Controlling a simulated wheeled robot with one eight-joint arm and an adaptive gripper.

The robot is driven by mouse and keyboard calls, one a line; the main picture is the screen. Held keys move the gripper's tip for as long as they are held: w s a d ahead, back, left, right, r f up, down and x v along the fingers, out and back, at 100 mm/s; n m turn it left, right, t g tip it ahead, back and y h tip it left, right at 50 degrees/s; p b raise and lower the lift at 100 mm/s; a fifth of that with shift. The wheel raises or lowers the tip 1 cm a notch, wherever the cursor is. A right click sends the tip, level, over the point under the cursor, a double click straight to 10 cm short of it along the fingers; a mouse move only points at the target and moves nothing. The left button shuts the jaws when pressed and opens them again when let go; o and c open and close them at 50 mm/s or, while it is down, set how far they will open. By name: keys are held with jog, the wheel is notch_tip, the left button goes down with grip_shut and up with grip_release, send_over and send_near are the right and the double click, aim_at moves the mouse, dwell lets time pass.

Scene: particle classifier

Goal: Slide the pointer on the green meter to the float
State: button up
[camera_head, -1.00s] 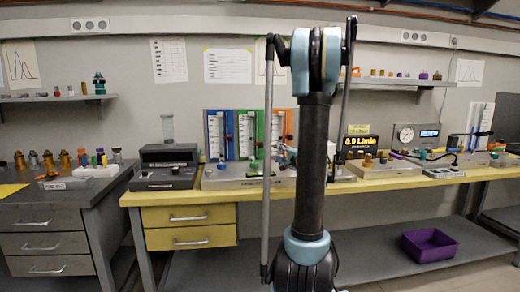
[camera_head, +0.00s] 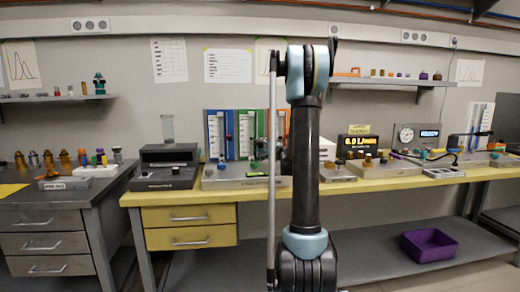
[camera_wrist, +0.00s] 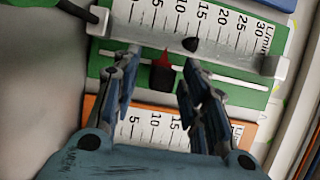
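The green meter (camera_wrist: 225,80) lies sideways across the wrist view, with its number scale along the upper part. Its dark float (camera_wrist: 190,44) sits in the clear tube. The red pointer (camera_wrist: 164,58) on its dark slider block (camera_wrist: 162,77) is left of the float, toward the low-number end. My gripper (camera_wrist: 158,60) is open, with one finger on each side of the slider; contact with it cannot be told. In the head view the green meter (camera_head: 261,125) stands on the bench between blue and orange panels, and my arm partly hides this area.
The orange meter (camera_wrist: 98,105) is just below the green one in the wrist view, and a blue panel (camera_wrist: 272,4) is above. In the head view a black digital display (camera_head: 359,142) and a grey box instrument (camera_head: 167,166) stand on the yellow bench (camera_head: 385,181).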

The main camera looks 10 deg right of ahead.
jog(key=shift+w+a, duration=0.25)
jog(key=shift+w, duration=0.3)
grip_shut()
jog(key=shift+r, duration=1.9)
grip_release()
jog(key=shift+s+d, duration=0.1)
jog(key=v, duration=1.1)
jog(key=shift+s+d, duration=0.15)
jog(key=shift+s, duration=0.15)
